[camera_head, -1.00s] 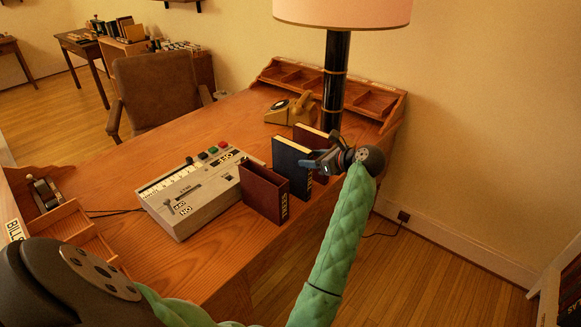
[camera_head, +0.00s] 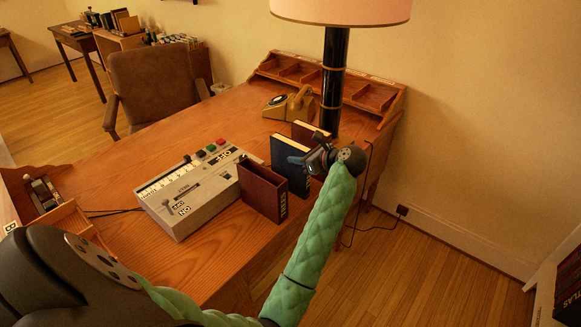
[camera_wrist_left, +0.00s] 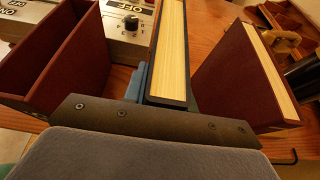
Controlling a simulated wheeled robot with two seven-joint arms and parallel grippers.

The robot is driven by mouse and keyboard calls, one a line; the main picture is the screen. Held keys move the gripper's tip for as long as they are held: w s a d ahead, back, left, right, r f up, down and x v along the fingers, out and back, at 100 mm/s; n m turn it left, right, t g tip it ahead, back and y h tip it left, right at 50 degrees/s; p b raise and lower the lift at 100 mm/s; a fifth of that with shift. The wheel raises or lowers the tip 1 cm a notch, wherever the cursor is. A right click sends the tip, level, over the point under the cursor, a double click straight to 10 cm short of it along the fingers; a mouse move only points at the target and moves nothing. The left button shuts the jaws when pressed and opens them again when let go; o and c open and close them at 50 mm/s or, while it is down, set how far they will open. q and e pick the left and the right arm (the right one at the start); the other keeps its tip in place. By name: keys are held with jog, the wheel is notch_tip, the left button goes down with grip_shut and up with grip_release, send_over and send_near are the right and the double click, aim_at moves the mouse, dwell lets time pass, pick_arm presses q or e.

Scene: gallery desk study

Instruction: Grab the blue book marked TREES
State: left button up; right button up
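The dark blue book (camera_head: 285,160) stands upright on the desk, between a red-brown slipcase (camera_head: 262,190) and a red-brown book (camera_head: 305,130). My left gripper (camera_head: 305,159) is at the blue book's near right edge. In the left wrist view, the dark-covered book (camera_wrist_left: 170,45) shows its pale pages between my left fingers (camera_wrist_left: 166,92). They lie close on both sides; I cannot tell if they press on it. My right gripper is not in view.
A grey control box (camera_head: 190,190) with buttons is left of the slipcase. A yellow telephone (camera_head: 288,103) and a tall lamp (camera_head: 334,80) stand behind the books.

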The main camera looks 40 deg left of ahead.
pick_arm(q)
grip_shut()
jog(key=shift+r, duration=0.1)
